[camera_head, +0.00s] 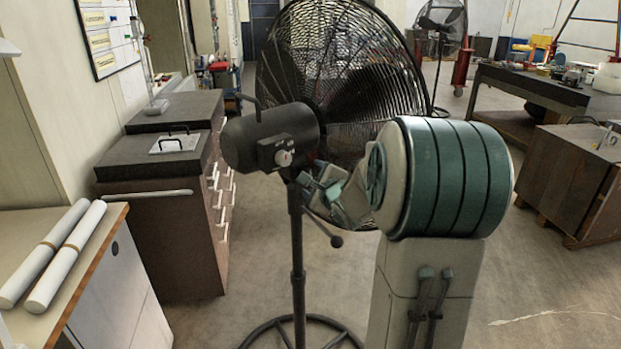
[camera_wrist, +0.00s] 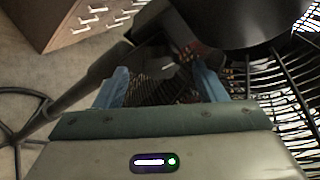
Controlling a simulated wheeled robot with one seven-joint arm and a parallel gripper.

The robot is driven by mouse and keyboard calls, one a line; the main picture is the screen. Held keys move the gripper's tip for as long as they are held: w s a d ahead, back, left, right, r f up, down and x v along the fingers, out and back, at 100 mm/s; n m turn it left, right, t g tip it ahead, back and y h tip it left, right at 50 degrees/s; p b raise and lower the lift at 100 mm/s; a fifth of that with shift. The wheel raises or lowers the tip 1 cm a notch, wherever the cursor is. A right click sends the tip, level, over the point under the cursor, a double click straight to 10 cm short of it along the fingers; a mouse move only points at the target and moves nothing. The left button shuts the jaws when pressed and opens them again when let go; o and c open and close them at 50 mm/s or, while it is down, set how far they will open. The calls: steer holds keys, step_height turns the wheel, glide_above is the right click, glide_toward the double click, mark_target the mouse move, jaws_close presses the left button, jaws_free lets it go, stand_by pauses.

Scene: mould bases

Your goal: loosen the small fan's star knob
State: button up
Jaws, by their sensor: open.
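A black pedestal fan stands in front of me, with its motor housing (camera_head: 262,138), wire cage (camera_head: 345,60) and pole (camera_head: 297,255) in the head view. A round-ended lever (camera_head: 337,241) sticks out below my gripper. My gripper (camera_head: 318,188) is open beside the top of the pole, under the motor. In the wrist view its two blue fingers (camera_wrist: 160,72) straddle a dark part of the tilt joint (camera_wrist: 165,58), apparently with nothing gripped. I cannot make out a star-shaped knob there; it is dark or hidden. The motor (camera_wrist: 225,18) hangs just above the fingers.
Another fan (camera_head: 440,18) stands far back. Dark drawer cabinets (camera_head: 165,235) are at left, with a bench carrying white rolls (camera_head: 65,255) nearer. A workbench (camera_head: 530,85) and wooden crate (camera_head: 570,180) are at right. The cage wires (camera_wrist: 285,95) lie close right of my fingers.

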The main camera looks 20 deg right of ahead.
steer(key=shift+x, duration=1.2)
steer(key=shift+c, duration=0.4)
steer(key=c, duration=0.9)
steer(key=shift+f+b, duration=0.1)
steer(key=shift+b, duration=0.3)
steer(key=n+t+b, duration=0.2)
steer(key=n+b, duration=0.4)
steer(key=b, duration=0.2)
steer(key=n+t+y+b, duration=0.1)
steer(key=n+t+b, duration=0.1)
steer(key=n+b, duration=0.4)
steer(key=f+n+t+y+b, duration=0.1)
steer(key=n+t+b, duration=0.1)
steer(key=n+b, duration=0.4)
steer(key=shift+w+d+n+b, duration=0.1)
steer(key=shift+n+b, duration=0.3)
steer(key=shift+b, duration=1.9)
steer(key=shift+n, duration=0.3)
